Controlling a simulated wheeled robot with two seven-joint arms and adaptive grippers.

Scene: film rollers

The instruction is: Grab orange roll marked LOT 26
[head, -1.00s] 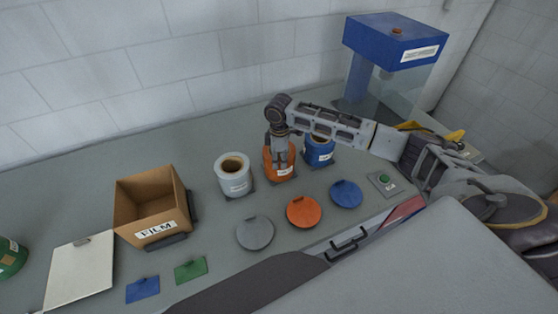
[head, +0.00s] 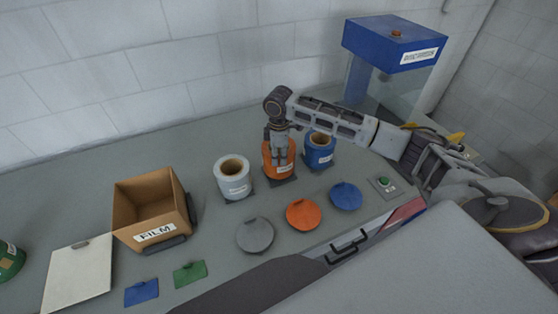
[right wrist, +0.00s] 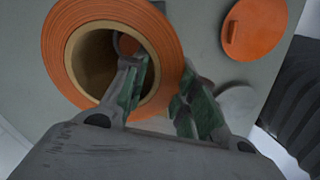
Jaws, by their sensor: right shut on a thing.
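The orange roll (head: 279,165) is upright at its dark stand, between the white roll (head: 233,180) and the blue roll (head: 319,152). Its white label is too small to read. My right gripper (head: 278,148) comes down on it from above. In the right wrist view, one finger of the gripper (right wrist: 160,95) is inside the hollow core and the other is outside the wall of the orange roll (right wrist: 160,35). The gripper is shut on that wall. My left gripper is not in view.
Grey (head: 255,235), orange (head: 303,214) and blue (head: 346,195) discs lie in front of the rolls. A cardboard box marked FILM (head: 155,233) stands left. A blue-topped clear-sided machine (head: 395,42) stands at the back right. A green button (head: 384,181) is at right.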

